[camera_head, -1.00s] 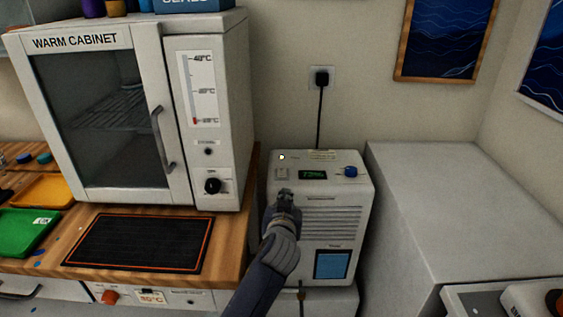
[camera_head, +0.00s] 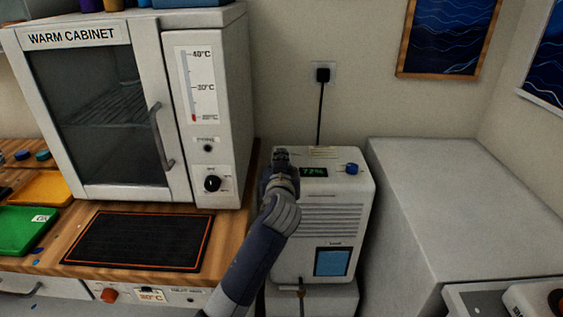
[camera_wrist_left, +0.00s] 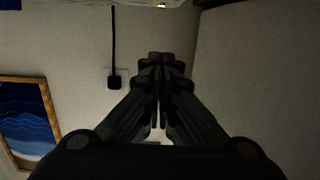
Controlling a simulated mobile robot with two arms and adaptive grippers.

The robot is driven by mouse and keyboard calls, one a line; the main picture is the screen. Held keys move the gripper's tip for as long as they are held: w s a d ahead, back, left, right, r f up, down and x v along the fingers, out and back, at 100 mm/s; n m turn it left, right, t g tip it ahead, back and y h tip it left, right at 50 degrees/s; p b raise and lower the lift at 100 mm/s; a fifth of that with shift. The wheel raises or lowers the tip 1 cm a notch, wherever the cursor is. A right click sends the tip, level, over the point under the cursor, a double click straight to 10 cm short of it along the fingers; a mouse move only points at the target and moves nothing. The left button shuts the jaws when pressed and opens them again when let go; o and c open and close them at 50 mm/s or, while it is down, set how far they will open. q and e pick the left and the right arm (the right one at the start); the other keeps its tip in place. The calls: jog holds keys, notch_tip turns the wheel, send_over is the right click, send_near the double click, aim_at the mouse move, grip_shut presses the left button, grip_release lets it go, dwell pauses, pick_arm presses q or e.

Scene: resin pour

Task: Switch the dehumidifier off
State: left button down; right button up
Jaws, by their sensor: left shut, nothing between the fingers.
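The dehumidifier (camera_head: 333,215) is a white box with front vents, a blue window, a blue knob (camera_head: 351,168) and a lit green display (camera_head: 313,171) that seems to read 72%. My left gripper (camera_head: 281,153) is shut and empty, over the left part of its top panel. It hides the small button and the indicator light there, and I cannot tell whether it touches the panel. In the left wrist view my shut fingers (camera_wrist_left: 160,58) point at the wall, and a small yellowish light shows at the top edge. My right gripper is not in view.
The warm cabinet (camera_head: 105,110) stands on the wooden bench (camera_head: 228,228) to the left, close beside my arm. A black cable runs up to the wall socket (camera_head: 322,73). A plain grey-white block (camera_head: 440,210) stands to the right of the dehumidifier.

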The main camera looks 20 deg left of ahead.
pick_arm(q)
jog(key=x, duration=0.5)
jog(key=shift+w, duration=0.1)
jog(key=shift+w+a+f, duration=0.1)
jog(key=shift+w+f, duration=0.05)
jog(key=shift+f, duration=0.45)
jog(key=shift+w+a+f, duration=0.1)
jog(key=shift+w+f, duration=0.05)
jog(key=shift+f, duration=0.45)
jog(key=shift+w+f, duration=0.1)
jog(key=shift+f, duration=0.75)
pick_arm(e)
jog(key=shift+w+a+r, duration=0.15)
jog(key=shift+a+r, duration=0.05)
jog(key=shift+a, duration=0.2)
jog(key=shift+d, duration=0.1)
